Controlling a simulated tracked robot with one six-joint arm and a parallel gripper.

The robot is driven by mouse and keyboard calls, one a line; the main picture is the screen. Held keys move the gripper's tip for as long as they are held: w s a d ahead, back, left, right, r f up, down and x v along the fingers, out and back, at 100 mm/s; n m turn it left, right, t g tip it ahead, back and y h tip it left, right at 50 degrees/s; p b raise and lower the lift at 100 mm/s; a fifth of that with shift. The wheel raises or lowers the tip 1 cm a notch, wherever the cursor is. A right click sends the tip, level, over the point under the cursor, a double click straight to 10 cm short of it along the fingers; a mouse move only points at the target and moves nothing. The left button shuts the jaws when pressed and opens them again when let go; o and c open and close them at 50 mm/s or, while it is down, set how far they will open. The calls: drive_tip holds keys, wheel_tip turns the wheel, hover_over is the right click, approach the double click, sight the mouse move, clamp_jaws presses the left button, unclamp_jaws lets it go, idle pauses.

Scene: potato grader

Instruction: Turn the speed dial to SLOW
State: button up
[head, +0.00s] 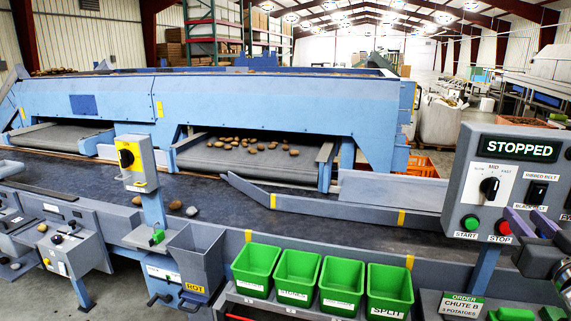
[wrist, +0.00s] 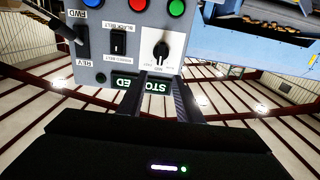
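The speed dial (head: 489,187) is a black knob on a white plate on the grey control panel (head: 460,200), at the right of the head view. Its white mark points roughly up, towards MID. The dial shows upside down in the wrist view (wrist: 161,48), its mark pointing down. The SLOW end is on the plate's left in the head view. My gripper (head: 529,221) is at the panel's lower right in the head view. In the wrist view its two dark fingers (wrist: 158,98) are apart with nothing between them, overlapping the STOPPED display, and clear of the dial.
The green START button (head: 470,223) and red STOP button (head: 503,228) sit below the dial. A black rocker switch (head: 536,192) is right of it. Several green bins (head: 297,278) stand along the front left of the panel. Potatoes lie on the conveyor (head: 245,165).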

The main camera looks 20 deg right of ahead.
sight(497, 186)
drive_tip(key=x, duration=1.3)
drive_tip(key=shift+w+d, duration=0.15)
drive_tip(key=shift+d, duration=0.05)
drive_tip(key=shift+c, duration=0.4)
clamp_jaws()
drive_tip(key=shift+d, duration=0.25)
drive_tip(key=shift+a, duration=0.15)
